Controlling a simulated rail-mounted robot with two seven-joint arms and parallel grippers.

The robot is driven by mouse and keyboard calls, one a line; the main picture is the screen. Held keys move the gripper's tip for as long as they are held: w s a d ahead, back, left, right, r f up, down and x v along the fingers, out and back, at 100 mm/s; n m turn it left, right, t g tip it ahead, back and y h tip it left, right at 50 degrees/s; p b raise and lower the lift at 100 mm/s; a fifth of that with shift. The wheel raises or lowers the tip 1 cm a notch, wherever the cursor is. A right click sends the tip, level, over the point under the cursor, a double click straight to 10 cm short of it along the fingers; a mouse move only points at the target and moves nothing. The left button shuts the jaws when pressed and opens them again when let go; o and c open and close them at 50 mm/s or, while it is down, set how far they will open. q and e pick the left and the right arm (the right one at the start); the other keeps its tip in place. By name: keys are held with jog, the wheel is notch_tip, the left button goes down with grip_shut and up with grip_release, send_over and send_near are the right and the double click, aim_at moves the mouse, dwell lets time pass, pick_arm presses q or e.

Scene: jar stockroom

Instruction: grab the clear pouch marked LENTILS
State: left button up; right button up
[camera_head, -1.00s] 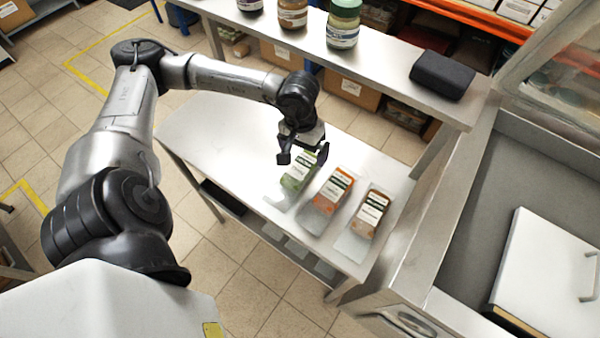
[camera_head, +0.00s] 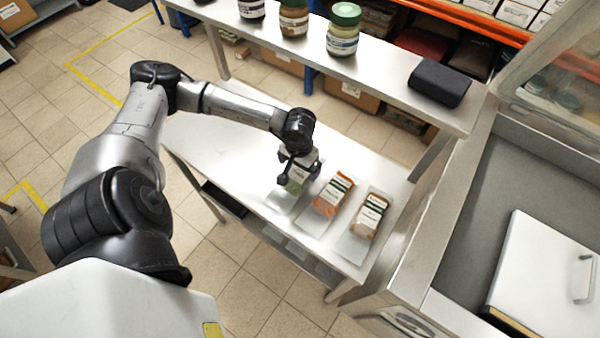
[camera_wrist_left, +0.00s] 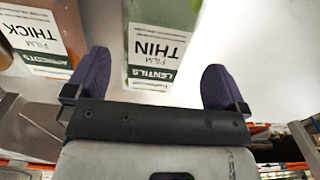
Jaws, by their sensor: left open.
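The clear pouch marked LENTILS lies on the steel table with green contents, at the left end of a row of pouches in the head view (camera_head: 295,187). In the left wrist view its white label (camera_wrist_left: 155,45) reads THIN FILM, with LENTILS on a dark green band. My left gripper (camera_head: 299,178) is over this pouch and partly hides it. In the left wrist view the fingers (camera_wrist_left: 155,82) are open and spread wide, with the label's lower end showing between them. I cannot tell how far above the pouch they are. My right gripper is not in view.
An orange pouch (camera_head: 332,197) lies close beside, labelled APRICOTS in the left wrist view (camera_wrist_left: 38,42). Another pouch (camera_head: 369,217) lies to its right. A shelf behind holds jars (camera_head: 343,30) and a black case (camera_head: 440,82). The table's left part is bare.

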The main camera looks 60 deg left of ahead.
aim_at(300, 172)
pick_arm(q)
jog(key=shift+d+f+p, duration=0.15)
jog(key=shift+f+p, duration=0.15)
jog(key=shift+f, duration=0.75)
jog(key=shift+d+f+p, duration=0.1)
jog(key=shift+f+p, duration=0.15)
jog(key=shift+f, duration=0.8)
jog(key=shift+c, duration=0.3)
jog(key=c, duration=0.9)
jog(key=shift+c, duration=0.2)
jog(key=shift+r, duration=0.2)
